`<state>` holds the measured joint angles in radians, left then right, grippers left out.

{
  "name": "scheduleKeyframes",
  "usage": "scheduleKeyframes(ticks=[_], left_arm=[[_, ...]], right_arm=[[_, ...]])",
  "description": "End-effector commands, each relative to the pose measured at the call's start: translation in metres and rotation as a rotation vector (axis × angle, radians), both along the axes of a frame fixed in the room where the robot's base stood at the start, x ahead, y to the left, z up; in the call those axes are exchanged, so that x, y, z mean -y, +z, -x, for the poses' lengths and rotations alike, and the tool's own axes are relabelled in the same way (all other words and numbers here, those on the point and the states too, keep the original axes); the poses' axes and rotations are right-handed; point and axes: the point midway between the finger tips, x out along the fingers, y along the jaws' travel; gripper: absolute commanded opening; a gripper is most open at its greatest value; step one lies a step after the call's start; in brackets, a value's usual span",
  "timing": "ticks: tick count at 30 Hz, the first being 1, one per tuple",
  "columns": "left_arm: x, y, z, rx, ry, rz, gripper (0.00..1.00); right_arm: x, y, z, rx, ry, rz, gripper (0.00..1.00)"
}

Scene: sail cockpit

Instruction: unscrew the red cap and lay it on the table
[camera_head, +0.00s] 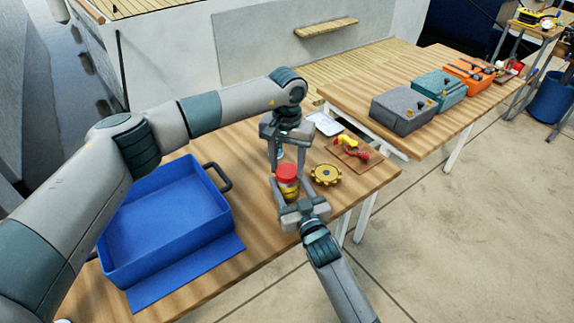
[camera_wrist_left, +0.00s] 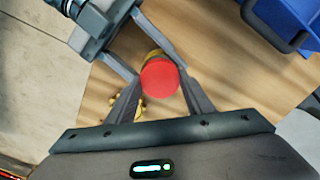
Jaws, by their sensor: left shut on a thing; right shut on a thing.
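The red cap (camera_head: 286,172) sits on top of a yellow container (camera_head: 288,190) that stands upright over the wooden table (camera_head: 215,285). My left gripper (camera_head: 287,165) comes down from above and is shut on the red cap. In the left wrist view the cap (camera_wrist_left: 160,78) lies between its two fingers. My right gripper (camera_head: 291,192) comes from the front and is shut on the yellow container below the cap. Its fingers also show at the upper left of the left wrist view. Much of the container is hidden by the cap and fingers; I cannot tell whether its base touches the table.
A blue bin (camera_head: 228,215) with a dark handle fills the table's left part. A yellow toothed wheel (camera_head: 326,174) lies just right of the grippers. Behind are a brown board (camera_head: 342,158) with red and yellow parts and a white tray (camera_head: 324,123). Bare wood shows in front.

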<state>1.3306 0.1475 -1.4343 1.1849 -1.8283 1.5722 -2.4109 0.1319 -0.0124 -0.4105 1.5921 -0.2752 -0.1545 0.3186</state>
Motion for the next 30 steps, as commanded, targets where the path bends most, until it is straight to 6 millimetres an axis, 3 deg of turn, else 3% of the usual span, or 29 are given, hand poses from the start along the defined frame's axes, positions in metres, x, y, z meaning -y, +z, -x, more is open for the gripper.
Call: scheduleKeyframes(ticks=[30], left_arm=[[-0.0010, 0.0009, 0.0004, 0.001, 1.537, -0.002, 0.20]], right_arm=[[0.0006, -0.0014, 0.0001, -0.003, -0.001, 0.000, 0.00]])
